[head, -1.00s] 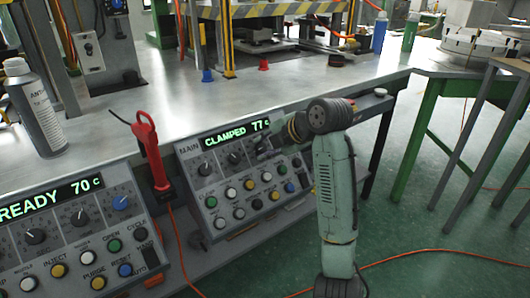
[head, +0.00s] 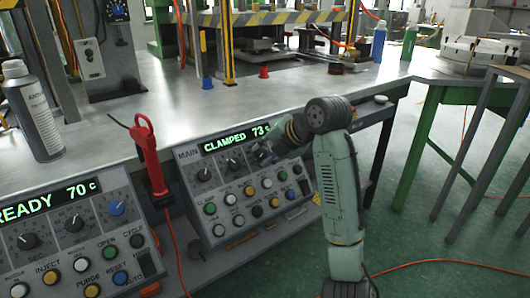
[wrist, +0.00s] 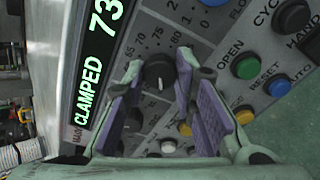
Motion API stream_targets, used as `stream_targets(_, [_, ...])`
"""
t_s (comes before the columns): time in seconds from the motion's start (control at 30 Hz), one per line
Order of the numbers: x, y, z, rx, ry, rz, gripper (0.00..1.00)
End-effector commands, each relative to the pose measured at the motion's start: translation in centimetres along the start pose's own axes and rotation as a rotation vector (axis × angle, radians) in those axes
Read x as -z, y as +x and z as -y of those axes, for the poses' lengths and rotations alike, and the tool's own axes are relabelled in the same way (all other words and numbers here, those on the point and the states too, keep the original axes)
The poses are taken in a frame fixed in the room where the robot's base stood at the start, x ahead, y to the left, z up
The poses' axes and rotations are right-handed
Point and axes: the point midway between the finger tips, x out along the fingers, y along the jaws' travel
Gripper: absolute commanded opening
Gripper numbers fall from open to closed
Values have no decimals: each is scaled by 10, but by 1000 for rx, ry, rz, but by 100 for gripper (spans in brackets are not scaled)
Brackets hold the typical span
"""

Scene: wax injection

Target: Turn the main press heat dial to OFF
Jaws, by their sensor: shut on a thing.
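The main press panel (head: 187,178) slopes at the table's front edge, with a green display (head: 237,141) reading CLAMPED 73 C. The display also shows in the wrist view (wrist: 93,75). In the wrist view, a dark round dial (wrist: 158,70) with a numbered scale around it sits between my gripper's purple pads. Its white mark points toward the bottom of the picture. My gripper (wrist: 160,76) is shut on this dial. In the head view my gripper (head: 264,154) is at the right end of the dial row and hides most of this dial.
Several coloured buttons (wrist: 246,65) lie right of the dial in the wrist view. A second panel (head: 75,235) reads READY 70 C at the left. A red tool (head: 150,155) hangs between the panels. A spray can (head: 33,110) stands on the table (head: 140,110).

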Motion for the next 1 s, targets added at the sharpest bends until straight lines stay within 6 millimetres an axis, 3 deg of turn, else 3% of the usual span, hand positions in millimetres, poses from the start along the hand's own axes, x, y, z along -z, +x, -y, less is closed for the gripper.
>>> stream_targets(0.17, [0,0,0,2,-1,-2,0])
stream_targets(0.2, [0,0,0,2,-1,-2,27])
stream_targets(0.47, [0,0,0,1,0,-1,44])
stream_targets(0.8, [0,-2,0,0,1,1,45])
stream_targets(1.0, [-1,-28,-1,-1,0,4,45])
